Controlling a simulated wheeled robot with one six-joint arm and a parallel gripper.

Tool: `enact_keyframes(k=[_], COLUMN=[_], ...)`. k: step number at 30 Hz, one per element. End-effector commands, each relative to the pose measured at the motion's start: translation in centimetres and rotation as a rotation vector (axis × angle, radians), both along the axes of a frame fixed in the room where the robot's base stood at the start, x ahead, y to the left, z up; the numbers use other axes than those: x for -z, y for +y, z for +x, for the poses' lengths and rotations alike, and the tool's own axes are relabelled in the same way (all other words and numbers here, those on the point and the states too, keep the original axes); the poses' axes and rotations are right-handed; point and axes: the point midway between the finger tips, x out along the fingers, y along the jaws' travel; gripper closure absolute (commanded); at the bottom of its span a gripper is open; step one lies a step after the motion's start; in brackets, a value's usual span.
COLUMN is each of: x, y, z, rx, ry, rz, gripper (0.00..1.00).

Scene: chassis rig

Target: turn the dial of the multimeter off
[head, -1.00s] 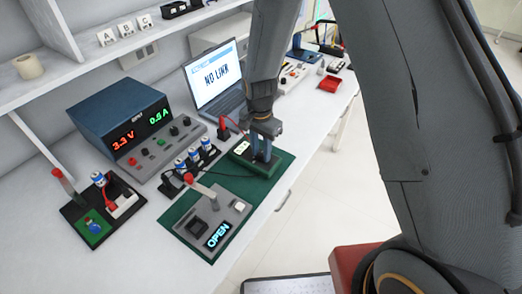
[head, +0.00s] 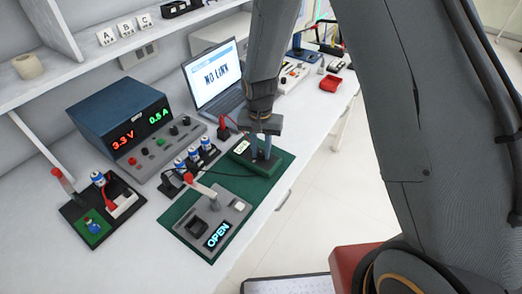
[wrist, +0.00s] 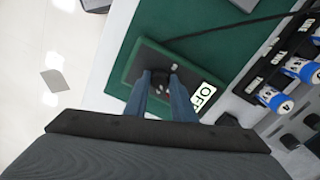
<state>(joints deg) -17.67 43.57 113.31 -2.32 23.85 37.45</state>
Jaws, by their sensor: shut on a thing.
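The multimeter is a dark green box (head: 262,170) on the green mat at the bench's front edge. Its small lit display (head: 241,147) reads "OFF" in the wrist view (wrist: 204,97). My gripper (head: 262,155) points down at the multimeter from above. In the wrist view, its two blue-grey fingers (wrist: 160,86) close on the dark round dial (wrist: 161,76) on the multimeter's face. The fingers hide part of the dial, so its pointer position is not clear.
A grey switch box (head: 222,212) showing "OPEN" stands to the front left, with a raised lever. Several blue-white cells (head: 194,155) sit in a holder close by. A laptop (head: 216,78) and a power supply (head: 125,115) stand behind. A dark cable runs beside the multimeter.

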Motion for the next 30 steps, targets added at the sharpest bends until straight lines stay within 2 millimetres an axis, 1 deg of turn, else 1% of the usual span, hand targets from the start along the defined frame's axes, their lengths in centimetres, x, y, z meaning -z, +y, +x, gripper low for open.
enact_keyframes(k=[30], x=[-0.10], y=[0.01], z=[0.08], rx=[-0.966], ry=[-0.003], rz=[0.001], gripper=[0.99])
